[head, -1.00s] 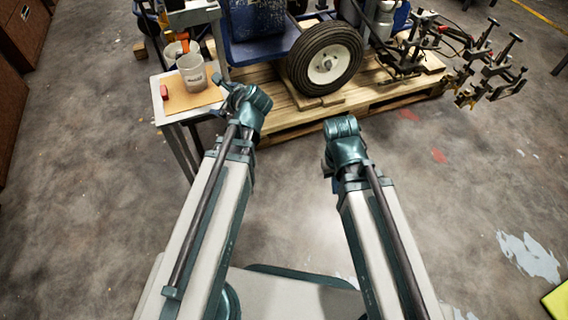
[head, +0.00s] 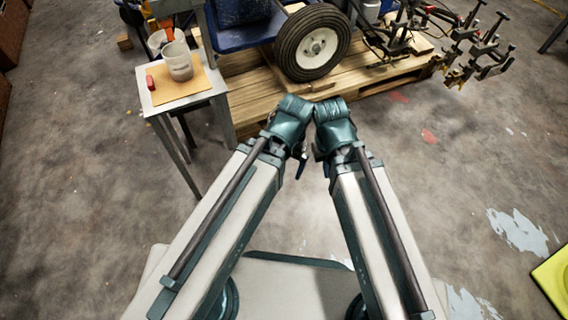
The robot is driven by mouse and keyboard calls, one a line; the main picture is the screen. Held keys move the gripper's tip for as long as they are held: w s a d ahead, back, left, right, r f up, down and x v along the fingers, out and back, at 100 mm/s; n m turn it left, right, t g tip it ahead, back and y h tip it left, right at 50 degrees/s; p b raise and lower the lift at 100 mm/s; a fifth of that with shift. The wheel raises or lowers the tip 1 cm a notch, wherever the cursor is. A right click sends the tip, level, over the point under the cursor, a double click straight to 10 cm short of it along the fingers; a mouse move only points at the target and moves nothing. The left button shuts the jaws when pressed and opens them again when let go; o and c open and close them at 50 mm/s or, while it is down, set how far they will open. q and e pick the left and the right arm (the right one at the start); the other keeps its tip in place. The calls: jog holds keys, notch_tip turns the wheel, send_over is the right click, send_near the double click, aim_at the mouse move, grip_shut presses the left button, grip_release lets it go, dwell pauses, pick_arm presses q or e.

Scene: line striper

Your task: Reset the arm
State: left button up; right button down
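My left arm (head: 225,220) comes in from the lower left in the head view and my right arm (head: 375,220) from the lower right. Their teal wrists meet or nearly meet near the middle of the view, above the floor in front of the pallet. My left gripper (head: 300,167) shows only as a small dark part below its wrist. My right gripper (head: 319,154) is mostly hidden behind its own wrist. The fingers of both are too hidden to tell open from shut. I see nothing held.
A small table (head: 160,97) with a white cup (head: 179,62) and a red object (head: 150,81) stands at left. Behind the wrists, a wheeled machine with a black tire (head: 289,46) sits on a wooden pallet (head: 245,96). The concrete floor (head: 440,190) at right is mostly clear.

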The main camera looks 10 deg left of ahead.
notch_tip(320, 180, up, 31)
jog(key=p, duration=3)
jog(key=shift+p, duration=0.4)
